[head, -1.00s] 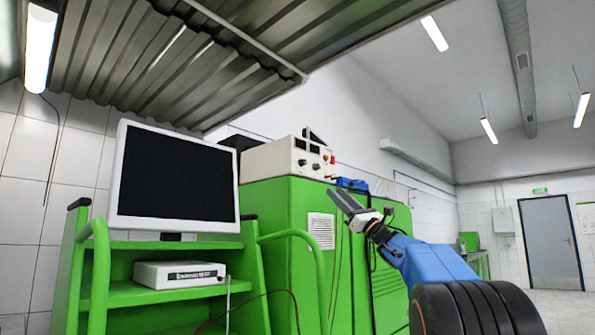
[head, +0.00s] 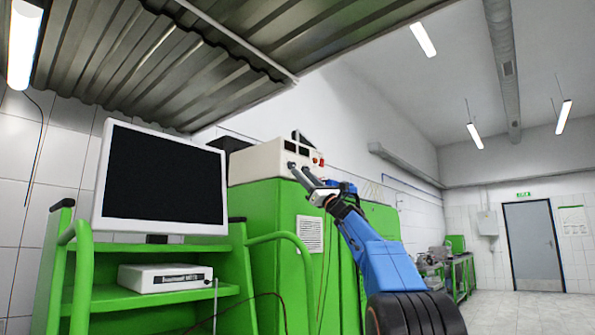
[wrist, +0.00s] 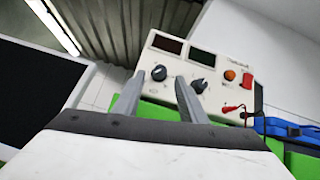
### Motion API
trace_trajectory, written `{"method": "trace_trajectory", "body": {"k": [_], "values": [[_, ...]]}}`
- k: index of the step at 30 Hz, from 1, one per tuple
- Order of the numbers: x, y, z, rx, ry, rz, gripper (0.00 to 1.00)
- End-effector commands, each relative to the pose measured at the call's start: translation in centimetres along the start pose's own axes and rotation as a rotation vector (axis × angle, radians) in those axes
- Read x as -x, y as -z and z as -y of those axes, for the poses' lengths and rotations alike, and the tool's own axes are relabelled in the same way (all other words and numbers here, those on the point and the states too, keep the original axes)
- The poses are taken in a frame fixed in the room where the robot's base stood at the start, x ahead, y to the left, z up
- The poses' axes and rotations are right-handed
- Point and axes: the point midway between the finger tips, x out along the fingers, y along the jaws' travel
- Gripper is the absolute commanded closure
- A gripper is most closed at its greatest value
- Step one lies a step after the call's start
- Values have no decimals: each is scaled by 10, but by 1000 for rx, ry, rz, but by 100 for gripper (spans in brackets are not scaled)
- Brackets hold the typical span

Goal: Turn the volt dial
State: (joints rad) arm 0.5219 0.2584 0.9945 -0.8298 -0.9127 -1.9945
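The cream power supply unit (head: 262,163) stands on the green cabinet, and its front panel (wrist: 210,73) fills the upper middle of the wrist view. It has two dark displays and two black dials, a left dial (wrist: 158,73) and a right dial (wrist: 199,86). Any dial labels are too small to read, so I cannot tell which one is the volt dial. My gripper (head: 299,170) points up at the panel. In the wrist view my gripper (wrist: 160,77) is open, with the left dial showing between its fingertips. Contact is not visible.
An orange button (wrist: 230,75), a red switch (wrist: 247,80) and red leads (wrist: 235,108) are right of the dials. A blue object (wrist: 285,127) lies beyond them. A monitor (head: 160,180) on a green cart (head: 180,243) stands left. Open floor shows at right.

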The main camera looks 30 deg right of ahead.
Motion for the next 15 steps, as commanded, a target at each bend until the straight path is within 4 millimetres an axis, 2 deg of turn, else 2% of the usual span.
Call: {"method": "trace_trajectory", "body": {"k": [6, 15], "values": [[-26, 0, 0, 1, -1, 0, 62], [-39, 0, 0, 1, 0, 0, 62]]}}
